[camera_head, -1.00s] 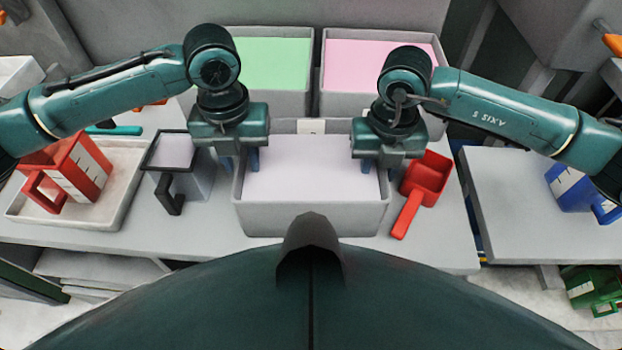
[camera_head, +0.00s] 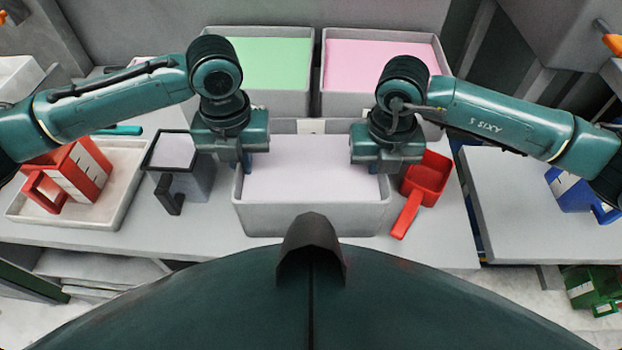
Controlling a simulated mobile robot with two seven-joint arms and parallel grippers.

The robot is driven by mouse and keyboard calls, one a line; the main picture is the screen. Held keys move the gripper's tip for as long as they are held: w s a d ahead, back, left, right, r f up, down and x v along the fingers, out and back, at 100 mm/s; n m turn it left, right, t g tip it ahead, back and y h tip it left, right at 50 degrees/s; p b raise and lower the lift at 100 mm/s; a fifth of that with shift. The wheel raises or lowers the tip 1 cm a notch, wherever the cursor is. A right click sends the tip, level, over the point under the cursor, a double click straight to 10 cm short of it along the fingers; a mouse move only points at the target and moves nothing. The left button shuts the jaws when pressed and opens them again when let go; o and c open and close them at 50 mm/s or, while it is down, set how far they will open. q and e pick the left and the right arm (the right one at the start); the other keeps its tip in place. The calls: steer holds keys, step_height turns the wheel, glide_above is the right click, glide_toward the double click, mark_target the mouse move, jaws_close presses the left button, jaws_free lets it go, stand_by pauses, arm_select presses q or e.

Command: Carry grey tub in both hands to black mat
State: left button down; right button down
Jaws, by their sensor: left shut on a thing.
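The grey tub (camera_head: 311,219) stands on the light table in front of me, full of a flat pale lilac material. My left gripper (camera_head: 246,164) points down at the tub's left wall and is shut on it. My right gripper (camera_head: 376,168) points down at the right wall and looks shut on it, its fingertips mostly hidden by its own body. The tub looks level and still on the table. I cannot make out a black mat in this view.
Behind stand a tub with green content (camera_head: 270,62) and one with pink content (camera_head: 385,62). Left of the grey tub are a black-handled jug (camera_head: 190,183) and a red jug (camera_head: 80,170) in a white tray (camera_head: 104,215). A red scoop (camera_head: 428,178) lies close on the right.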

stand_by(0.5)
